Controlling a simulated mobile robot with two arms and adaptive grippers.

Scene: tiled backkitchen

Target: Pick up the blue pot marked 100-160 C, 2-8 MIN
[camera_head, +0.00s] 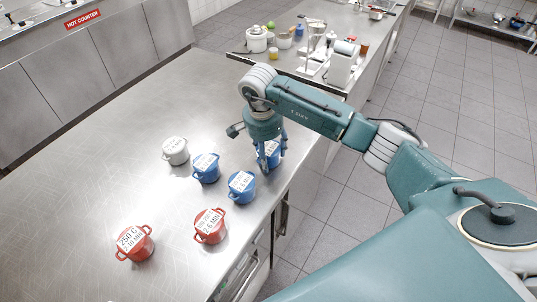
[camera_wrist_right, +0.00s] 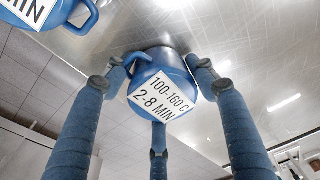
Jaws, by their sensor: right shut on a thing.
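The blue pot marked 100-160 C, 2-8 MIN (camera_wrist_right: 146,60) is in the middle of the right wrist view, with its label facing the camera. My right gripper (camera_wrist_right: 157,88) has its three fingers around it and is shut on it. In the head view this pot (camera_head: 274,149) is partly hidden behind the fingers of my right gripper (camera_head: 266,160), near the right edge of the steel counter. I cannot tell whether the pot touches the counter. My left gripper is not in view.
Two other blue pots (camera_head: 242,187) (camera_head: 206,168) stand to its left on the counter (camera_head: 90,190). A white pot (camera_head: 175,151) stands farther left. Two red pots (camera_head: 211,227) (camera_head: 134,243) stand nearer. A second counter beyond holds appliances. The counter's far left is clear.

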